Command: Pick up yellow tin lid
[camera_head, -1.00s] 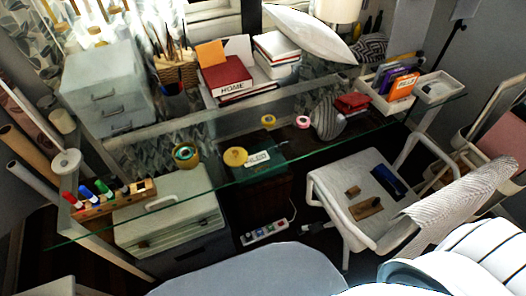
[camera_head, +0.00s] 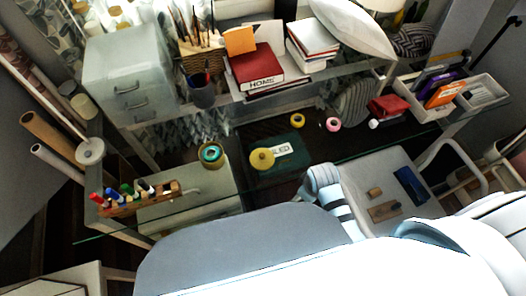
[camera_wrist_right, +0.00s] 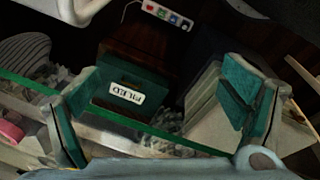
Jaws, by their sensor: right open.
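A round yellow lid (camera_head: 262,160) lies on the glass desk top (camera_head: 115,231) in the head view, above a dark green box marked FILED (camera_head: 284,152). An open round tin (camera_head: 211,155), yellow outside with a teal rim, stands to its left. My right gripper (camera_wrist_right: 160,85) is open and empty in the right wrist view, its teal-padded fingers wide apart. The FILED label (camera_wrist_right: 126,93) shows between the fingers. I cannot make out the lid in the wrist view. The head view does not clearly show the right fingers. My left gripper is not in view.
A marker rack (camera_head: 140,199) sits at the desk's left. Yellow tape (camera_head: 298,120) and pink tape (camera_head: 333,124) lie beyond the lid. A white chair (camera_head: 375,170) is at the right, near my arm.

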